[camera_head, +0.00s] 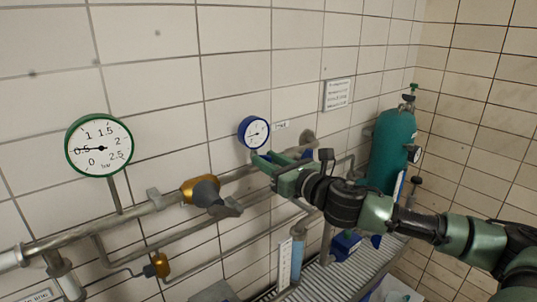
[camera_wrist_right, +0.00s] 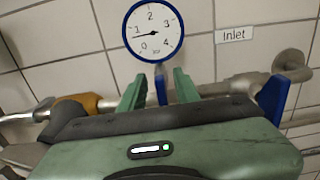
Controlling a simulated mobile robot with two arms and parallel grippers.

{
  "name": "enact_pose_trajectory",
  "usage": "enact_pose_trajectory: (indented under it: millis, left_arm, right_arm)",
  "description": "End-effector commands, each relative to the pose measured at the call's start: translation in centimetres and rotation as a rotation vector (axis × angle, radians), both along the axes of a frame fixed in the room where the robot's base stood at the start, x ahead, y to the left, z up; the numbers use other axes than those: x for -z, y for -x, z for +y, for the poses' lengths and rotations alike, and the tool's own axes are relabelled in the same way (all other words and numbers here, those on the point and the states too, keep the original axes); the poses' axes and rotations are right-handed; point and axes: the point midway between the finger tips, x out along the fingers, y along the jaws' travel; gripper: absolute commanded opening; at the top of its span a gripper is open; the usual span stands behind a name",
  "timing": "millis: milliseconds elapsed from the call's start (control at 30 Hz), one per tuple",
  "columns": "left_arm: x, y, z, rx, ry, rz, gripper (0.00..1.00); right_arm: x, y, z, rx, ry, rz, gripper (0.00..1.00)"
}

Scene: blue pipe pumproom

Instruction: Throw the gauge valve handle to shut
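A round blue-rimmed gauge (camera_head: 254,132) hangs on the tiled wall and shows large in the right wrist view (camera_wrist_right: 152,31), its needle near 1. Just below it, a narrow blue piece (camera_wrist_right: 160,86), which may be the gauge valve handle, stands upright between my right fingers. My right gripper (camera_head: 266,158) reaches in from the right just below the gauge. In the right wrist view its two green fingers (camera_wrist_right: 159,92) are apart, with gaps either side of the blue piece. The lower part of that piece is hidden behind the gripper body. My left gripper is not in view.
A blue lever (camera_wrist_right: 272,98) sits on the pipe right of my gripper, under the "Inlet" label (camera_wrist_right: 234,35). A brass valve with a dark handle (camera_head: 205,193) and a green-rimmed gauge (camera_head: 100,145) are left. A teal cylinder (camera_head: 391,150) stands behind my right arm.

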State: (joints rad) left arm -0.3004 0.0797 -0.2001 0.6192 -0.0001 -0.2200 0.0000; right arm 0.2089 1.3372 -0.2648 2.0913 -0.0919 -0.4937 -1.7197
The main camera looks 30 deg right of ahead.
Motion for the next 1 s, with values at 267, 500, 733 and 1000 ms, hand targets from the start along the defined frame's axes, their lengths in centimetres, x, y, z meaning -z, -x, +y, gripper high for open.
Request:
enact_pose_trajectory:
  millis: [267,500,733,1000]
  left_arm:
    - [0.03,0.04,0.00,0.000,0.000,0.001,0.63]
    - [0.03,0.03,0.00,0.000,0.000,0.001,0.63]
    - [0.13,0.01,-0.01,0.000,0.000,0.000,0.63]
    - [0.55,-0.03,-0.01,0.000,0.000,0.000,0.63]
  right_arm:
    - [0.04,-0.01,-0.01,0.000,0.000,0.000,0.18]
    - [0.01,-0.01,-0.02,0.000,0.000,0.000,0.00]
    - [0.01,-0.01,-0.07,0.001,-0.032,0.003,0.00]
    - [0.05,-0.03,-0.28,0.001,-0.184,0.013,0.00]
